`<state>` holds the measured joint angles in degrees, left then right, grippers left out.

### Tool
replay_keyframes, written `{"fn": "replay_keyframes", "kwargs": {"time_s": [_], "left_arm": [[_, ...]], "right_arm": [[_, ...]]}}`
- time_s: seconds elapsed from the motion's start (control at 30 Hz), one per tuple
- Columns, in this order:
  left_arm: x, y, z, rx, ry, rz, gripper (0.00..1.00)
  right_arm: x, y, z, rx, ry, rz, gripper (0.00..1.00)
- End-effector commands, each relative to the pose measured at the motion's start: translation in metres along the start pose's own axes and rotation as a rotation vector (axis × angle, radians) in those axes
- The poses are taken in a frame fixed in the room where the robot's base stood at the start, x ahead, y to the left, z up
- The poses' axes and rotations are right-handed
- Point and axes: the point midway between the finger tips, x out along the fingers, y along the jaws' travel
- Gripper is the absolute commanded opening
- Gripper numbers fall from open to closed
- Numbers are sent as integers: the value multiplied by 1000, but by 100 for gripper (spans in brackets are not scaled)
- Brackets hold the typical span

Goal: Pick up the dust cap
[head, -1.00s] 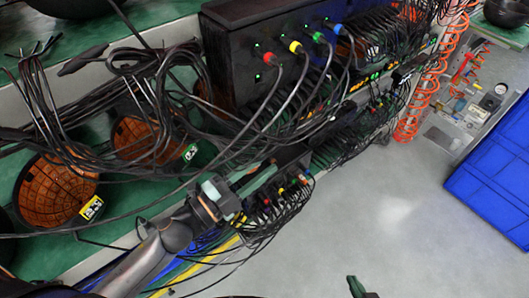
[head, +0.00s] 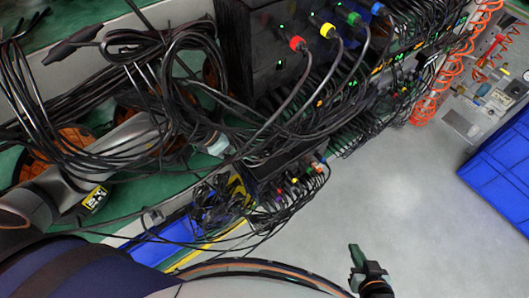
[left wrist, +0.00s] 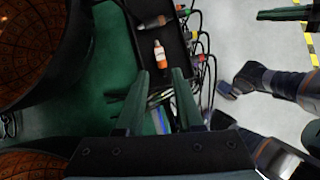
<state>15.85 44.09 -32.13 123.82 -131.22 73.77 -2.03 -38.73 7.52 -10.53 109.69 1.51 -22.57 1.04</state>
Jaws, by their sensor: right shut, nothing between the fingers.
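I cannot pick out a dust cap for certain in either view. My left gripper (left wrist: 160,72) is open, its two green fingers apart with nothing seen between them. In the left wrist view they point toward a black tray (left wrist: 174,12) holding a small orange-and-white bottle (left wrist: 159,53) and a dark tool-like item (left wrist: 152,22). The bottle lies beyond the fingertips, apart from them. In the head view cables partly hide my left gripper in front of the rack. My right gripper (head: 357,258) is shut and empty over the grey floor.
A black rack (head: 262,50) carries red, yellow, green and blue plugs with many hanging cables. Cable bundles (head: 150,50) cross the front of my left arm. Orange bowls (head: 30,155) lie at the left. A blue bin (head: 500,165) stands right. The floor between is clear.

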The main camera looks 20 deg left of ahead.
Motion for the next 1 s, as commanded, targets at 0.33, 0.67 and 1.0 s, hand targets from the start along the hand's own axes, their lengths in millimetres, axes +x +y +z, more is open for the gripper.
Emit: {"fn": "replay_keyframes", "kwargs": {"time_s": [0.33, 0.67, 1.0], "left_arm": [[46, -2, 4, -4, -2, -5, 36], [56, -2, 4, -2, -2, -3, 36], [56, -2, 4, -2, -2, -4, 1]], "right_arm": [[-5, -1, -4, 1, -3, 0, 0], [-5, -1, -4, 1, -3, 0, 0], [-6, -1, -4, 1, -4, -1, 0]]}}
